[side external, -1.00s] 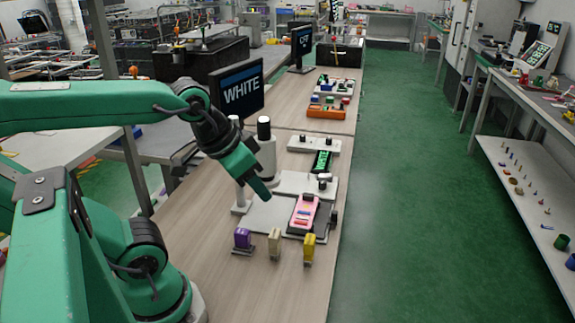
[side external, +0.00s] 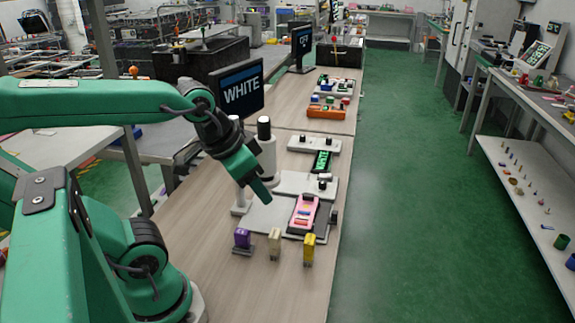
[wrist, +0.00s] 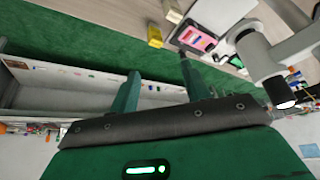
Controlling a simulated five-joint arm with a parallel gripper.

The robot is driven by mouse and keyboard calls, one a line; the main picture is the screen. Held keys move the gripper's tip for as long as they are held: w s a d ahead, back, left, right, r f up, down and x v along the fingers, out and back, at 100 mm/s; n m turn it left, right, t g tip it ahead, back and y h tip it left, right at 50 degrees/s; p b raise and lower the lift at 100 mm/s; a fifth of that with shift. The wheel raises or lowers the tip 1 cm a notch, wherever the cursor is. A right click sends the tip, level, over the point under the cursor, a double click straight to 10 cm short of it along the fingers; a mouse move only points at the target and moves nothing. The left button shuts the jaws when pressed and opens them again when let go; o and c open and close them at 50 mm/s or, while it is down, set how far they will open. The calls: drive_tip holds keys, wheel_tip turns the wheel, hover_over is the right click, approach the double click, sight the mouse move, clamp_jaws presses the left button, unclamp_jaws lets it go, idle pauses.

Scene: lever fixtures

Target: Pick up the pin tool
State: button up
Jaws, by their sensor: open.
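Three small upright pieces stand in a row on the wooden bench: a purple one (side external: 242,238), a beige one (side external: 275,243) and a yellow one (side external: 308,248). I cannot tell which of them, if any, is the pin tool. The yellow one also shows in the wrist view (wrist: 155,36), beyond my fingers. My gripper (side external: 264,192) is open and empty. It points down above the grey plate, behind the row and apart from it. Both green fingers (wrist: 158,85) show in the wrist view with nothing between them.
White posts with black tops (side external: 265,140) and a screen reading WHITE (side external: 240,90) stand behind my gripper. The bench's right edge drops to the green floor. The front bench top is clear.

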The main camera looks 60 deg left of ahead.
drive_tip(key=w+a+f+m+g, duration=0.2)
drive_tip(key=a+f+m+g, duration=0.15)
drive_tip(key=a+f, duration=0.3)
drive_tip(key=m+g, duration=0.2)
drive_tip(key=m, duration=0.3)
hover_over(242, 231)
drive_tip(key=f, duration=0.8)
drive_tip(key=shift+s+f, duration=0.15)
drive_tip(key=shift+s, duration=0.05)
drive_tip(key=shift+f, duration=1.3)
drive_tip(key=shift+f, duration=0.1)
drive_tip(key=shift+w+f, duration=0.1)
drive_tip(key=shift+f, duration=2.4)
clamp_jaws()
